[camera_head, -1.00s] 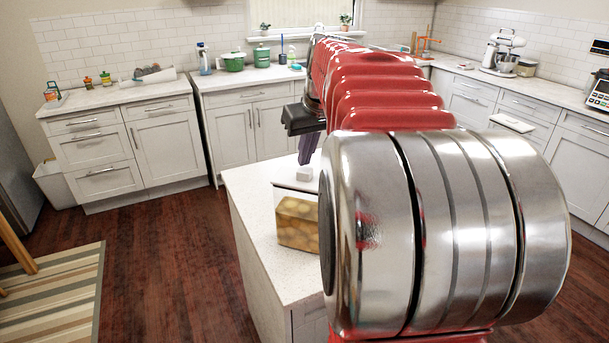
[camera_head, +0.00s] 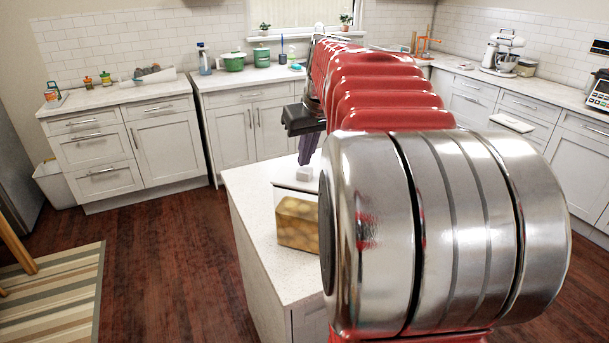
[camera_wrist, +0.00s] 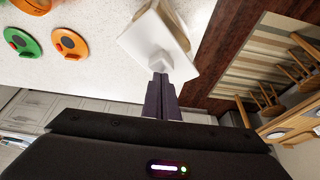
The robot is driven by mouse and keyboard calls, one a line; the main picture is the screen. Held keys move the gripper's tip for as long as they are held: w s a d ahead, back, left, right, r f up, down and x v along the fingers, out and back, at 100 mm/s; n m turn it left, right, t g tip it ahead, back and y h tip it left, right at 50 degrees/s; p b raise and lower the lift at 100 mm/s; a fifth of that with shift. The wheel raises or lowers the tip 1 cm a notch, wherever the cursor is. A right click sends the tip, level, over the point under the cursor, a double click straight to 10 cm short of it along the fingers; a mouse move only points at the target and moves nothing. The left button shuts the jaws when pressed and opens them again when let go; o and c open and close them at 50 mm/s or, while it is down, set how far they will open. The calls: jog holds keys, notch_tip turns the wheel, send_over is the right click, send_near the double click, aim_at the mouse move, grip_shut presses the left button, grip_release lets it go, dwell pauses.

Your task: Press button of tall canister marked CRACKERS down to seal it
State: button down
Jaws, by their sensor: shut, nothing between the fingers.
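A clear canister (camera_head: 297,224) with tan contents and a white lid stands on the island counter in the head view, partly hidden by my arm. No CRACKERS marking is readable. Its pale button (camera_head: 299,172) stands up above the lid. My gripper (camera_head: 306,160) is shut and empty, its dark fingers pointing down at the button. In the wrist view the white lid (camera_wrist: 133,42) and button (camera_wrist: 158,62) show at the fingertips (camera_wrist: 160,78). The tips appear to touch or nearly touch the button; I cannot tell which.
In the wrist view an orange lid (camera_wrist: 69,43) and a green lid (camera_wrist: 22,44) with buttons stand on the same counter (camera_wrist: 80,80), apart from the white one. Another orange lid is cut off at the top. The island's near left top (camera_head: 250,190) is clear.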

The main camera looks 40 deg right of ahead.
aim_at(305, 169)
jog(key=shift+f, duration=1.6)
jog(key=shift+r, duration=3.8)
jog(key=s+a+f+n, duration=0.1)
jog(key=s+a+f, duration=0.15)
jog(key=a, duration=0.75)
jog(key=s+a+f, duration=0.2)
jog(key=s+a, duration=0.1)
jog(key=a, duration=0.6)
jog(key=s+a+f+n+t+y, duration=0.1)
jog(key=s+a+f+n, duration=0.1)
jog(key=s+a+f, duration=0.8)
jog(key=shift+s+a+f, duration=0.25)
jog(key=shift+a+f, duration=0.15)
jog(key=shift+a, duration=0.85)
